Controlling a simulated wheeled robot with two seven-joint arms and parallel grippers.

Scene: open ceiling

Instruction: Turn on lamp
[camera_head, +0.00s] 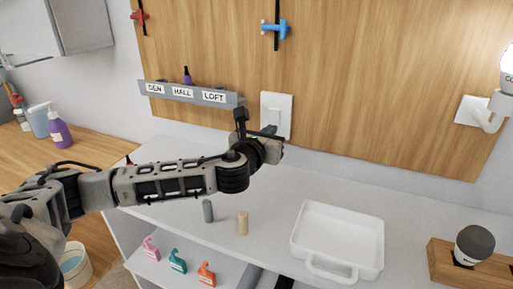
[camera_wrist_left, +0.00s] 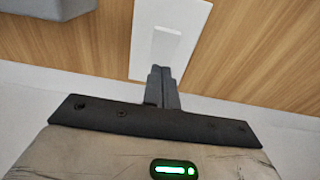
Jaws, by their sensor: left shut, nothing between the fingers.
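A white rocker light switch (camera_head: 277,113) is mounted on the wooden wall panel, and it fills the upper middle of the left wrist view (camera_wrist_left: 168,42). A white wall lamp (camera_head: 490,118) at the right edge has a bright, glowing globe, partly cut off by the frame. My left gripper (camera_head: 279,132) is shut and empty, in front of the lower part of the switch. In the left wrist view its closed fingertips (camera_wrist_left: 160,72) overlap the plate just below the rocker; I cannot tell whether they touch. My right gripper is not in view.
A grey rack labelled DEN, HALL, LOFT (camera_head: 190,94) is left of the switch. The white counter below holds two small cylinders (camera_head: 243,223), a white tray (camera_head: 337,238) and a wooden block with a dark round item (camera_head: 474,245). A purple bottle (camera_head: 58,131) stands far left.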

